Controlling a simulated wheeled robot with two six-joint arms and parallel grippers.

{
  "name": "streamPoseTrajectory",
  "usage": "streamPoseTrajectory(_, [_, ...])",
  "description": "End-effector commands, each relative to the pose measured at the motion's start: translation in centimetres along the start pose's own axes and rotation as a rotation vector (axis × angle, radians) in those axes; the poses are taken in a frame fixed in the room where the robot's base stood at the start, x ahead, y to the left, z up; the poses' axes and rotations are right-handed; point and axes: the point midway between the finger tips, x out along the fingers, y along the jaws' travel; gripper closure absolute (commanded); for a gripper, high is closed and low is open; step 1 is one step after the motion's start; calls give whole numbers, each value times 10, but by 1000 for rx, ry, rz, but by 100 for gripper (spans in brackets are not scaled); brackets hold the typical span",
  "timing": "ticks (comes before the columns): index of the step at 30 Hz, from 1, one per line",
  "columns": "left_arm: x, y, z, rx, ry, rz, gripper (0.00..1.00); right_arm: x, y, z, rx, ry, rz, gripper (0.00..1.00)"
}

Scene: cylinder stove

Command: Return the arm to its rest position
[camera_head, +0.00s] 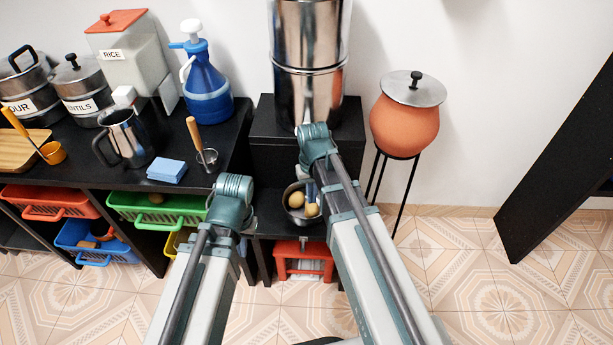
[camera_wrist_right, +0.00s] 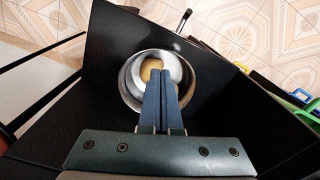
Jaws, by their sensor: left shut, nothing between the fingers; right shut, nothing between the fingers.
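My right arm reaches forward in the head view, with its blue fingers partly hidden behind its own links. My right gripper (camera_wrist_right: 162,73) is shut and empty, its two blue fingers side by side in the right wrist view. They point down over a round metal pot (camera_wrist_right: 130,82) that holds round yellowish things (camera_wrist_right: 151,68). I cannot tell how far the fingertips are above them. In the head view the pot (camera_head: 291,211) stands on a low black shelf. My left arm (camera_head: 208,262) is folded in front of the counter, and its gripper does not show.
A steel cylinder (camera_head: 309,75) stands on a black box (camera_head: 277,157) just behind the pot. A clay pot (camera_head: 404,124) on a thin stand is to the right. The black counter at left holds a blue pump bottle (camera_head: 207,84) and a steel jug (camera_head: 126,140).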

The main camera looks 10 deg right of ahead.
Motion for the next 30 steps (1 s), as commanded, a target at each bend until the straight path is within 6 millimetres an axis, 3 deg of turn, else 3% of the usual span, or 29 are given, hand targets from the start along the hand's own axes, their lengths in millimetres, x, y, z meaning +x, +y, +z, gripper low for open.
streamPoseTrajectory(5, [-44, -4, 3, 0, 0, 0, 100, -45, -18, 18, -39, -8, 11, 100])
streamPoseTrajectory(9, [-95, -9, 6, 0, 0, 0, 100, -96, -41, 41, -93, -17, 31, 100])
streamPoseTrajectory(18, [-190, -18, 11, -1, 0, 0, 100, -192, -80, 91, -205, -35, 73, 100])
streamPoseTrajectory(24, [-227, -22, 13, -1, 0, 0, 100, -229, -94, 114, -255, -41, 93, 100])
streamPoseTrajectory(30, [-237, -23, 14, -1, 0, 0, 100, -240, -99, 122, -274, -44, 102, 100])
